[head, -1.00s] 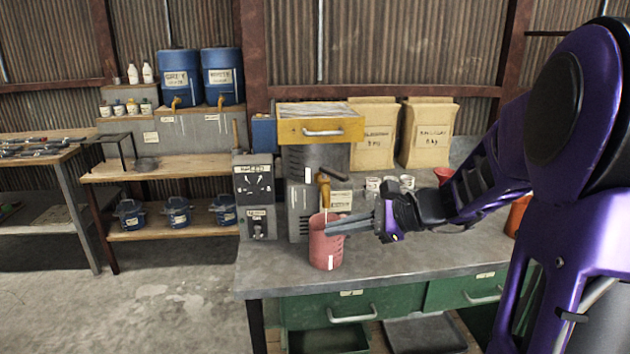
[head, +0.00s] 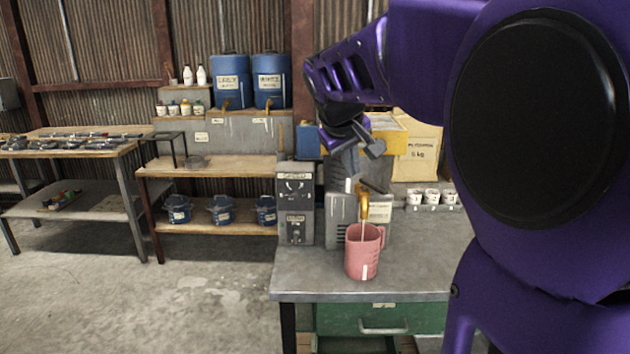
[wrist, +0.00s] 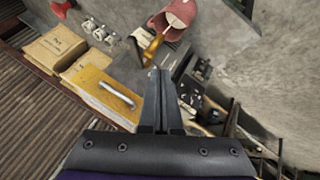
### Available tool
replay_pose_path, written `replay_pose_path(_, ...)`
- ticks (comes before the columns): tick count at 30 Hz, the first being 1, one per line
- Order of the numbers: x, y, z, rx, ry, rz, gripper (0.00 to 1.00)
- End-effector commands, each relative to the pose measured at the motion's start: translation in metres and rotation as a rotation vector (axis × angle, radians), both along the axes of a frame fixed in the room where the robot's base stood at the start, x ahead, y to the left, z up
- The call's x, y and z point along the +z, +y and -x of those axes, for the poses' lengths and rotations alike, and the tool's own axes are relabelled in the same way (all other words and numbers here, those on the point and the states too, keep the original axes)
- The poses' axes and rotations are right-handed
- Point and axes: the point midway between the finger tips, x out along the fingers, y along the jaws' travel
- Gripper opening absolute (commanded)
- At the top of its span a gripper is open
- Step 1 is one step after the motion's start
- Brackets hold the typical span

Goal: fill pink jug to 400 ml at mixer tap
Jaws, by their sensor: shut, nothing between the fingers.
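The pink jug (head: 364,252) stands upright on the grey bench under the brass tap (head: 364,200) of the mixer (head: 343,218), its handle to the right. A thin pale stream runs from the tap into the jug. The level inside cannot be read. In the wrist view the jug (wrist: 181,14) shows at the top, beside the tap (wrist: 152,46). My gripper (head: 345,172) is shut and empty, pointing down in front of the mixer, above and left of the tap. The wrist view shows its fingers (wrist: 160,74) together, apart from the jug. My arm hides part of the mixer.
A grey control box (head: 296,205) with dials stands left of the mixer. The bench (head: 310,283) is clear in front.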

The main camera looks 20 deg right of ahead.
Motion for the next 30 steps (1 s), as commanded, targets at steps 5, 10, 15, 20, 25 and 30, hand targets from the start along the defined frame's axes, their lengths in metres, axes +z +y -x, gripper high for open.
replay_pose_path(5, -0.017, -0.008, -0.009, 0.0, 0.004, 0.003, 0.0)
replay_pose_path(10, -0.047, -0.02, -0.026, -0.001, 0.007, 0.002, 0.0)
replay_pose_path(15, -0.076, -0.034, -0.044, -0.002, 0.007, 0.001, 0.0)
replay_pose_path(20, -0.079, -0.055, -0.053, -0.005, 0.002, 0.001, 0.0)
replay_pose_path(25, -0.079, -0.07, -0.057, -0.002, 0.001, -0.001, 0.0)
replay_pose_path(30, -0.079, -0.074, -0.058, 0.0, 0.001, 0.0, 0.0)
